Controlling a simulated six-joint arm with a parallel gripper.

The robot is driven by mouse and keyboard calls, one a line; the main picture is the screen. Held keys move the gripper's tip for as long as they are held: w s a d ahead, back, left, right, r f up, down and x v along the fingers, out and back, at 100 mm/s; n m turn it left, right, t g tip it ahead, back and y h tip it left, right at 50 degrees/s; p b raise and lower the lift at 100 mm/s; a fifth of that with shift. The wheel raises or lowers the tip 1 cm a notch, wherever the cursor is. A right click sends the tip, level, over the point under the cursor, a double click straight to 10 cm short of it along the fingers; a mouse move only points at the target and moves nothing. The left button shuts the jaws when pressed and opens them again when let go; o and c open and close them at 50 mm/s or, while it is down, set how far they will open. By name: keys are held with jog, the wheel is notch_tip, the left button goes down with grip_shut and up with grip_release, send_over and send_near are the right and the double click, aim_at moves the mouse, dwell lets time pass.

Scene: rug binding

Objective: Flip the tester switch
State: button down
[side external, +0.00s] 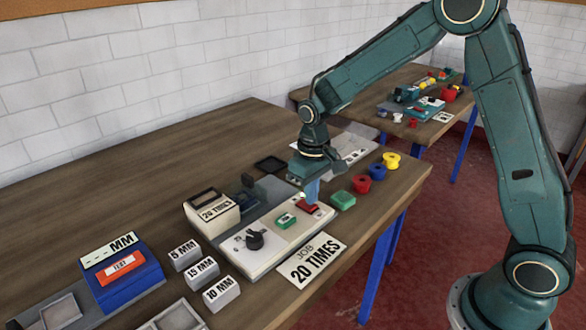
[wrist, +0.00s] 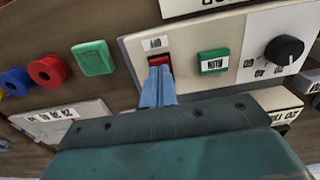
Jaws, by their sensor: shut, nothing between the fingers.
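A red switch (side external: 301,207) sits in the far right part of a cream machine panel (side external: 278,246). It also shows in the wrist view (wrist: 158,60), just under a small label plate. My gripper (side external: 312,201) points down at it with its pale blue fingers shut and empty. In the wrist view the fingertips (wrist: 160,69) overlap the switch's near edge and hide part of it; I cannot tell whether they touch it. A green button (wrist: 213,62) and a black knob (wrist: 284,50) share the panel.
A "20 TIMES" box (side external: 213,208) stands behind the panel. A green block (side external: 343,200), a red spool (side external: 362,184), a blue spool (side external: 377,171) and a yellow spool (side external: 391,160) lie right of it. White MM blocks (side external: 202,272) stand left. The back left table is clear.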

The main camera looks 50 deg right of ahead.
aim_at(313, 206)
jog(key=shift+f, duration=0.6)
dwell(0.6)
jog(key=shift+r, duration=3.45)
jog(key=shift+r, duration=0.1)
jog(key=s+r+t, duration=0.3)
jog(key=s+r, duration=0.8)
jog(key=s, duration=0.1)
jog(key=s+d+r+t, duration=0.1)
jog(key=s+t, duration=0.1)
jog(key=s, duration=1.1)
jog(key=shift+r+t, duration=0.15)
jog(key=shift+t, duration=0.15)
